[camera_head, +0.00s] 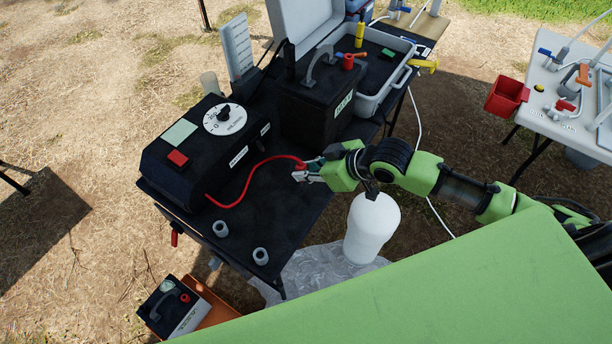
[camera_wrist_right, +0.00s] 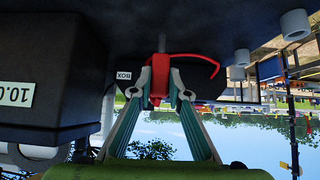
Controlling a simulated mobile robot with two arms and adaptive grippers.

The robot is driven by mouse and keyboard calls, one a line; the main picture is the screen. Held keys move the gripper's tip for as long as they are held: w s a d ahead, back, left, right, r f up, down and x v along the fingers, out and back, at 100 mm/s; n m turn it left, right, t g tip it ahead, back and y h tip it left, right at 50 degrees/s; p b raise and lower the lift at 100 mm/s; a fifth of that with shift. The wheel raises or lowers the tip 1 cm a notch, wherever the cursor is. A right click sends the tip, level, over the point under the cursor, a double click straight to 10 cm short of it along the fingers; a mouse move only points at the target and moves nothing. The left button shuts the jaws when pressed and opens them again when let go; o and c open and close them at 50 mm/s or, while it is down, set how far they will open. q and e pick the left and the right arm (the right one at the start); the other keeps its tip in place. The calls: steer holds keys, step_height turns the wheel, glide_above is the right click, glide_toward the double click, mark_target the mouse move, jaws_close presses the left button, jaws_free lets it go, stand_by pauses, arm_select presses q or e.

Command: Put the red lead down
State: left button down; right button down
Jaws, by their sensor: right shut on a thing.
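The red lead (camera_head: 243,187) curves from the black control box (camera_head: 160,165) with the white dial over the black table (camera_head: 268,212). My right gripper (camera_head: 307,172) is shut on the red clip at the lead's end, near the table's right edge. In the right wrist view, which looks upside down, the red clip of the lead (camera_wrist_right: 160,80) sits between the fingertips (camera_wrist_right: 161,92), with the lead curving off to the right. I cannot tell whether the clip touches the tabletop. My left gripper is not in view.
A black battery (camera_head: 317,105) with a grey handle and red cap stands behind the gripper. A grey tray (camera_head: 398,80) is beyond it. Two grey cups (camera_head: 220,228) are at the table's front. The table's middle is clear.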

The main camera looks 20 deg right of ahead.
step_height(320, 180, down, 3)
steer(key=shift+w+f+p, duration=0.1)
steer(key=shift+p, duration=0.25)
steer(key=shift+f, duration=0.1)
steer(key=shift+f, duration=0.1)
steer(key=shift+f, duration=0.5)
steer(key=c, duration=1.9)
jaws_free()
steer(key=shift+r, duration=0.2)
steer(key=v, duration=1.2)
steer(key=shift+r, duration=0.45)
